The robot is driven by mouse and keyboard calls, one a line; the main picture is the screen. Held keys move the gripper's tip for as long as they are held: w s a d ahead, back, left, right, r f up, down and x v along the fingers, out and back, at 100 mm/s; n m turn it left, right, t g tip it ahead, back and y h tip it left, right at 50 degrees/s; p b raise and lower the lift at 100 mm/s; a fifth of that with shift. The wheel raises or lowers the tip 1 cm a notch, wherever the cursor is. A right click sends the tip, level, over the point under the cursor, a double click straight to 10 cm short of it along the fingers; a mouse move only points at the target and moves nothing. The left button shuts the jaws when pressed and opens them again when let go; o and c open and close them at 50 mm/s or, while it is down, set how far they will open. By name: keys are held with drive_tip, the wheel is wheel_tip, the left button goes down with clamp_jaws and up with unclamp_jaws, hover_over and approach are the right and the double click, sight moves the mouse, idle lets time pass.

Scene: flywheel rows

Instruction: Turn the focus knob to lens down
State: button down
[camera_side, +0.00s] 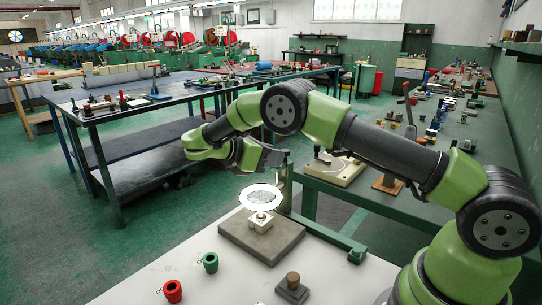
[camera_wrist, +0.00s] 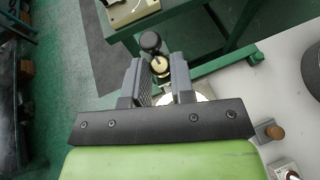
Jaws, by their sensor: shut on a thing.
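A stand on a grey block base (camera_side: 235,238) holds a white ring with a round lens (camera_side: 263,196) above a small white block (camera_side: 260,222). A post (camera_side: 284,182) rises behind the lens. My gripper (camera_side: 277,158) is at the top of this post, above the lens and slightly right of it. In the wrist view, a brass-coloured round part (camera_wrist: 159,65), which I take for the focus knob, sits between my two grey fingers. My gripper is shut on it. A black ball (camera_wrist: 150,42) shows just beyond it. The fingers partly hide the white ring in that view.
Two small red and green cylinders (camera_side: 210,262) and a brown knob on a grey block (camera_side: 292,284) stand on the white table (camera_side: 225,285). A green bench (camera_side: 410,208) with a cream plate (camera_side: 335,168) and tools lies to the right, beyond the stand.

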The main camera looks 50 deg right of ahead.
drive_tip(key=shift+w+m+g+y, duration=0.1)
drive_tip(key=shift+m+g+y, duration=0.2)
drive_tip(key=shift+m+g, duration=0.4)
drive_tip(key=c, duration=1)
unclamp_jaws()
drive_tip(key=shift+r, duration=0.1)
wheel_tip(320, 180, up, 10)
drive_tip(key=shift+f, duration=0.1)
